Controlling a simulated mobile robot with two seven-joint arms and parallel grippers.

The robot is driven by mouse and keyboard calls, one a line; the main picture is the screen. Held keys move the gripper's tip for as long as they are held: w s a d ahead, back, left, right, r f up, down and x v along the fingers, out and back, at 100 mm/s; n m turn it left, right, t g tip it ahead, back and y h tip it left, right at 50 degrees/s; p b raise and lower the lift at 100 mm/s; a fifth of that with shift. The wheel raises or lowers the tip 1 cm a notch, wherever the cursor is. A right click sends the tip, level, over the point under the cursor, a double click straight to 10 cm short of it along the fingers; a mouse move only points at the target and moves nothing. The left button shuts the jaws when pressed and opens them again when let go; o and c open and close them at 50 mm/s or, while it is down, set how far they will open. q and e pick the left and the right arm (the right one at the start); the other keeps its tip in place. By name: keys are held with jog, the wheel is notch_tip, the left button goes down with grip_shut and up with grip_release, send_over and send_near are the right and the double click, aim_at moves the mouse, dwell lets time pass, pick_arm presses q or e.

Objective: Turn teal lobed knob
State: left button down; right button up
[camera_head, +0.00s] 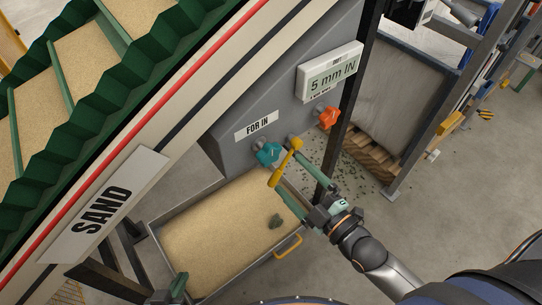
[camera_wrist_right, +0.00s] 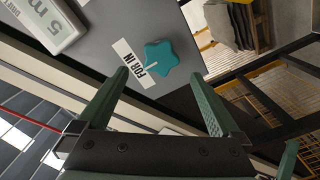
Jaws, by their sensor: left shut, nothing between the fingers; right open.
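The teal lobed knob (camera_head: 268,154) sits on the grey machine panel, below the "FOR IN" label (camera_head: 256,125). In the right wrist view the teal knob (camera_wrist_right: 161,57) looks star-shaped with a pale pointer line, and lies ahead between the fingertips. My right gripper (camera_head: 288,162) is open, just right of the knob and apart from it; its fingers also show in the right wrist view (camera_wrist_right: 160,78). My left gripper (camera_head: 179,284) is shut and empty, partly cut off at the bottom edge, far below the knob.
An orange knob (camera_head: 328,118) is up and right, under the "5 mm IN" display (camera_head: 330,72). A sand-filled tray (camera_head: 158,233) lies below. A dark post (camera_head: 350,110) stands right of the panel.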

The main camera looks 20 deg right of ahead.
aim_at(273, 157)
jog(key=x, duration=0.8)
jog(key=shift+w+f, duration=0.1)
jog(key=shift+w, duration=0.15)
jog(key=c, duration=1.3)
